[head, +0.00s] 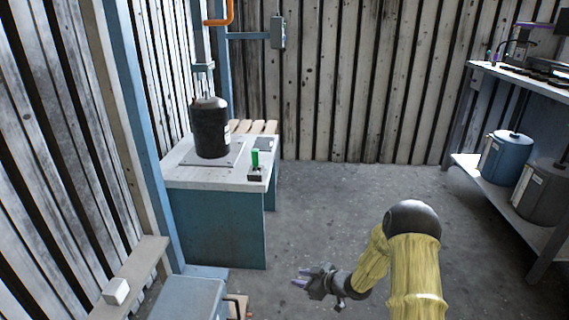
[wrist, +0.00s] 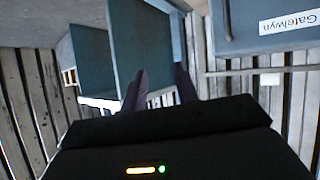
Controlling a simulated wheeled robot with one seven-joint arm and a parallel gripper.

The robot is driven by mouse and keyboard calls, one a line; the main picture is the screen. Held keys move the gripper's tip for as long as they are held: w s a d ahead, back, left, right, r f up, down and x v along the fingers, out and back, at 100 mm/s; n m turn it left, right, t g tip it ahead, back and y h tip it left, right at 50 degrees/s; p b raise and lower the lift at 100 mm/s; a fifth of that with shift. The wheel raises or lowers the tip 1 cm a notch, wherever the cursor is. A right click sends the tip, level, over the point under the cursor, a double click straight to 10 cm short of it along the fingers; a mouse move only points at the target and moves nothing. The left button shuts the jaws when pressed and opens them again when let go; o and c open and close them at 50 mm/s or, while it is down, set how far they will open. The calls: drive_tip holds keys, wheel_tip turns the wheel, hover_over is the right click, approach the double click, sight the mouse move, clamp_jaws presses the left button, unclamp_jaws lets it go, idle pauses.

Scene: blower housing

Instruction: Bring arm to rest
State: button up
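My gripper (head: 302,278) is at the lower middle of the head view, at the end of my yellow-sleeved arm. The arm is bent, and the gripper points left, out over the grey floor. In the wrist view the two dark fingers (wrist: 160,92) stand apart with a gap between them. Nothing shows between them.
A blue cabinet with a white top (head: 215,175) stands left of centre, bearing a black canister (head: 210,128) and a green-handled lever (head: 255,160). A blue-grey box (head: 190,298) is at lower left. Shelves with drums (head: 505,157) stand at right. The middle floor (head: 335,205) is clear.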

drive_tip(key=s+d+r+m+h+p, duration=0.2)
drive_tip(key=s+d+r+m+h, duration=0.15)
drive_tip(key=r, duration=0.55)
drive_tip(key=s+d+r+m+h+p, duration=0.3)
drive_tip(key=s+d+r+h, duration=0.15)
drive_tip(key=r, duration=0.45)
drive_tip(key=s+d+r+m+g+h+p, duration=0.1)
drive_tip(key=s+r+m+g+p, duration=0.15)
drive_tip(key=s+r, duration=0.45)
drive_tip(key=s+d+r+m+g+p, duration=0.1)
drive_tip(key=s+r+m+g, duration=0.2)
drive_tip(key=s, duration=0.9)
wheel_tip(320, 180, up, 38)
drive_tip(key=p, duration=3.8)
drive_tip(key=shift+a+t, duration=0.25)
drive_tip(key=shift+t, duration=0.1)
drive_tip(key=shift+s+r, duration=0.1)
drive_tip(key=shift+a, duration=0.1)
